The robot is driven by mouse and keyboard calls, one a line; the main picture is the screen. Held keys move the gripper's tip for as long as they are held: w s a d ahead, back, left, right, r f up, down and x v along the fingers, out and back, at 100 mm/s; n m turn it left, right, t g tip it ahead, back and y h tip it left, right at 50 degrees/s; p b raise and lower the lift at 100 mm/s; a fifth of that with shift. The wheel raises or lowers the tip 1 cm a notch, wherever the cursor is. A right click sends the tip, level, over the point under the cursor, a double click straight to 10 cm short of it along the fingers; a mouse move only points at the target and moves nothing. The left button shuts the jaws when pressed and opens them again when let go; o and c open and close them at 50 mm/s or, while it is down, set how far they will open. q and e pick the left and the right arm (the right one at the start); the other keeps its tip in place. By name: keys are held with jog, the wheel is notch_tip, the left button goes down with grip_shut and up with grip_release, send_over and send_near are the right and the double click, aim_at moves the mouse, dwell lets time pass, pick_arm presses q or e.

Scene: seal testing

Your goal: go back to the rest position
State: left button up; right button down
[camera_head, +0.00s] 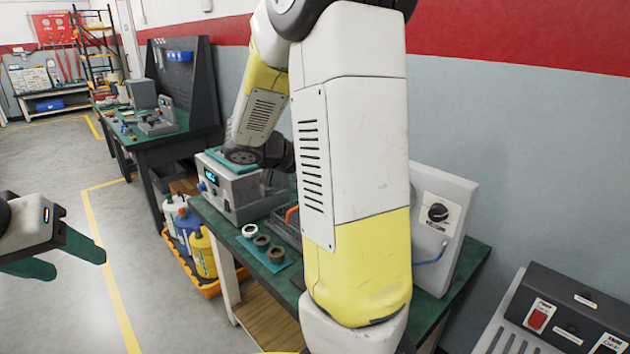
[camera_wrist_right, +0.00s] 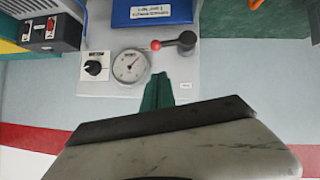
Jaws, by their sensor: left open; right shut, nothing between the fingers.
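My left gripper (camera_head: 78,263) is at the left of the head view, over the floor, with its two green fingers apart and nothing between them. My right arm crosses the middle of the head view in front of the green-topped bench; its gripper cannot be made out there. In the right wrist view my right gripper (camera_wrist_right: 158,92) shows its green fingers together and empty. They point at a grey panel (camera_wrist_right: 110,80) with a round gauge (camera_wrist_right: 131,66), a black knob (camera_wrist_right: 94,68) and a red-tipped lever (camera_wrist_right: 176,44). Whether they touch it cannot be told.
The bench (camera_head: 462,270) carries a grey box with a display (camera_head: 232,190) and several rings (camera_head: 262,242) on a mat. Bottles (camera_head: 185,225) stand in an orange tray on the floor. A red-switch box (camera_head: 550,310) is at lower right. The floor at left is clear.

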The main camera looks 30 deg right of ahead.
jog(key=shift+s+a+r, duration=0.1)
jog(key=shift+a+r, duration=0.2)
jog(key=shift+a, duration=0.1)
jog(key=s+a+f+n+y, duration=0.2)
jog(key=s+a+n+y, duration=0.45)
jog(key=s+a, duration=0.2)
jog(key=s+a+r+n+t+y, duration=0.4)
jog(key=s+a+r+n+y, duration=0.2)
jog(key=a, duration=0.5)
jog(key=shift+a+r+n+t+y, duration=0.25)
jog(key=shift+n+y, duration=0.2)
jog(key=shift+n, duration=0.3)
